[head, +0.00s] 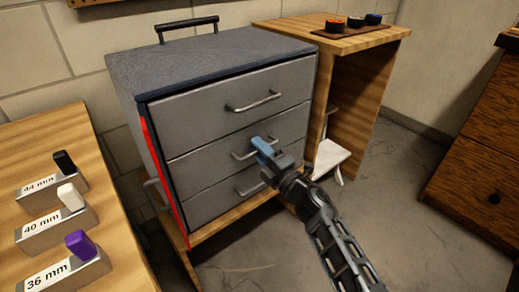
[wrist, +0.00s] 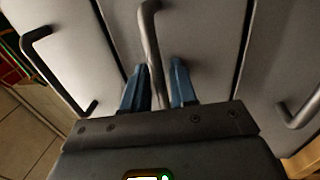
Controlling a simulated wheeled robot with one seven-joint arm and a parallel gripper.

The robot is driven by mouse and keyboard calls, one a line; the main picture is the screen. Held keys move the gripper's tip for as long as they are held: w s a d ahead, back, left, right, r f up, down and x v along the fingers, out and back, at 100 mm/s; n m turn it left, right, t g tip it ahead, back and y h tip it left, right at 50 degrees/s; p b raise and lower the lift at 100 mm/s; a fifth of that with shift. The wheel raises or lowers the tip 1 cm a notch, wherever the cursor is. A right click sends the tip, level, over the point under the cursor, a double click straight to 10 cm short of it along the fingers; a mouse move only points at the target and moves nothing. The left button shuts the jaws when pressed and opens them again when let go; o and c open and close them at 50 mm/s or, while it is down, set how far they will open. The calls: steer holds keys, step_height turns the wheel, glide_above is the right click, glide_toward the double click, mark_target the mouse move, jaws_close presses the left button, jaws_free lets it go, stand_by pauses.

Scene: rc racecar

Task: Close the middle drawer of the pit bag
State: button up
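The pit bag (head: 200,55) is a dark grey cabinet with three grey drawers, one above another, each with a bar handle. The middle drawer (head: 200,166) looks about flush with the other drawer fronts; a small gap cannot be ruled out. My gripper (head: 262,146) is at the right part of its handle (head: 238,156). In the wrist view, my gripper's blue fingers (wrist: 160,85) are apart, with the middle handle (wrist: 150,45) between them. The left finger looks close to the bar; contact cannot be told.
The top handle (head: 255,104) and bottom handle (head: 250,188) are just above and below. A bench with labelled blocks (head: 62,227) stands at left. A wooden shelf unit (head: 350,95) is close on the right, and a wooden cabinet (head: 475,160) stands farther right.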

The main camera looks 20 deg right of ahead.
steer(key=p+v, duration=0.1)
steer(key=v, duration=0.6)
steer(key=shift+s+p, duration=0.3)
steer(key=shift+p, duration=0.05)
steer(key=shift+d+f, duration=0.1)
steer(key=shift+d, duration=0.05)
